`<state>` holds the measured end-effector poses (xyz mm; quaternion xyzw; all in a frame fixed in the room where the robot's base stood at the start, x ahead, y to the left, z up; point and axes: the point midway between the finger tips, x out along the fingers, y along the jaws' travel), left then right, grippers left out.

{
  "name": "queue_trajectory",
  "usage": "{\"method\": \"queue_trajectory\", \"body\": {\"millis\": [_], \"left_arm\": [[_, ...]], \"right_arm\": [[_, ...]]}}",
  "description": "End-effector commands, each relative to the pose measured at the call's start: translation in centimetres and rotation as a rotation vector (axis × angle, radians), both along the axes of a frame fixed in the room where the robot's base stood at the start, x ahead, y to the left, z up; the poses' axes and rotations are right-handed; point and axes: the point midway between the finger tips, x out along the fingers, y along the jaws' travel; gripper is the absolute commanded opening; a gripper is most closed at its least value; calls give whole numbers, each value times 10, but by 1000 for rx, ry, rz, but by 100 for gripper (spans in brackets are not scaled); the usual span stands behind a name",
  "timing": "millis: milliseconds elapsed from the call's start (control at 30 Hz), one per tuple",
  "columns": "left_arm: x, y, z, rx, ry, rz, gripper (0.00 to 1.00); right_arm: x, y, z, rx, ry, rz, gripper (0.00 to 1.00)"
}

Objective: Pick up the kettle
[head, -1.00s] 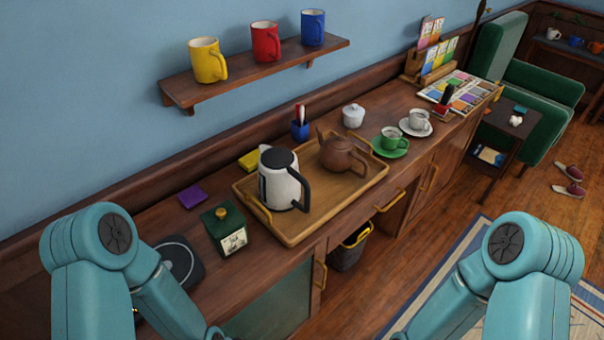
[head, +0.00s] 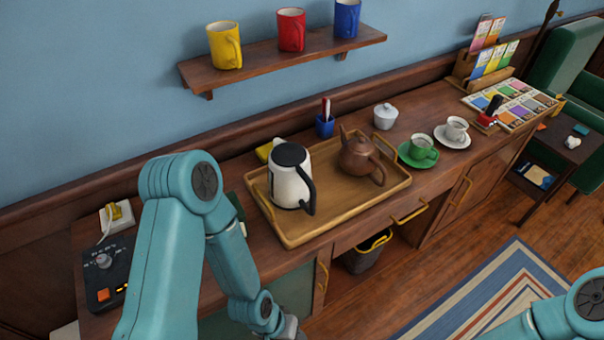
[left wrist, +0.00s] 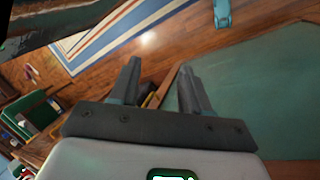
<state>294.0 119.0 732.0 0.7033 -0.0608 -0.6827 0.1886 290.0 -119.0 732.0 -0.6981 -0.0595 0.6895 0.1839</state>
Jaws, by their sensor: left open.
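The kettle (head: 291,182) is white with a black lid and a black handle on its right side. It stands upright at the left end of a wooden tray (head: 340,210) on the counter, beside a brown teapot (head: 356,152). My left gripper shows only partly at the bottom edge of the head view, in front of the counter, below and apart from the kettle. In the left wrist view my left gripper (left wrist: 160,82) is open with nothing between its fingers. The kettle is not recognisable there. My right arm shows at the lower right, its gripper out of frame.
Right of the tray are a green cup (head: 421,147), a white cup (head: 456,129) and a lidded white pot (head: 386,116). A control box (head: 108,272) is at the left. A shelf (head: 290,53) with mugs hangs above. A bin (head: 365,254) stands under the counter.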

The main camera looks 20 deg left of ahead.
Motion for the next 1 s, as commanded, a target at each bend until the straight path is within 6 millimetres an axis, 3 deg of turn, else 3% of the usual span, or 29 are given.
{"method": "queue_trajectory", "body": {"millis": [367,567,667,767,833,900,1000], "left_arm": [[56,-10,23,-105,-275,-85,47],[100,-12,57,-185,-504,-171,47],[125,-6,84,-224,-655,-235,47],[150,9,123,-251,-845,-328,47],[162,31,154,-240,-990,-415,47],[167,59,182,-196,-1104,-501,47],[166,97,206,-102,-1192,-567,47]], "right_arm": [[0,0,-2,0,0,0,43],[0,0,-6,0,0,0,43],[0,0,-10,0,0,0,43],[0,0,-16,0,0,0,43],[0,0,-23,0,0,0,43],[0,0,-30,0,0,0,43],[0,0,-37,0,0,0,43]]}}
